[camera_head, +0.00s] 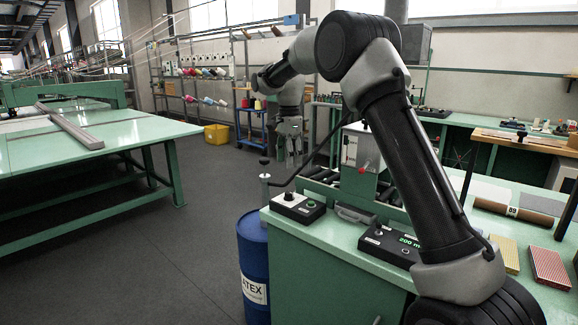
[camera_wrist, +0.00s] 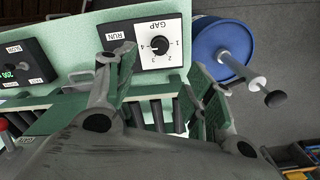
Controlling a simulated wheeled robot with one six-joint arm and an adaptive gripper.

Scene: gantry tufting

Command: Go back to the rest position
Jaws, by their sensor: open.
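My gripper (camera_head: 291,150) hangs from my raised, bent arm near the centre of the head view, pointing down behind the green bench. In the wrist view my gripper (camera_wrist: 160,95) shows its two fingers spread wide apart with nothing between them.
A blue LATEX drum (camera_head: 254,265) stands at the left end of the green bench (camera_head: 300,262). A control box (camera_head: 298,207) and a display box (camera_head: 388,244) sit on the bench. A long green table (camera_head: 100,135) stands at left. The floor between is clear; a yellow bin (camera_head: 216,134) is behind.

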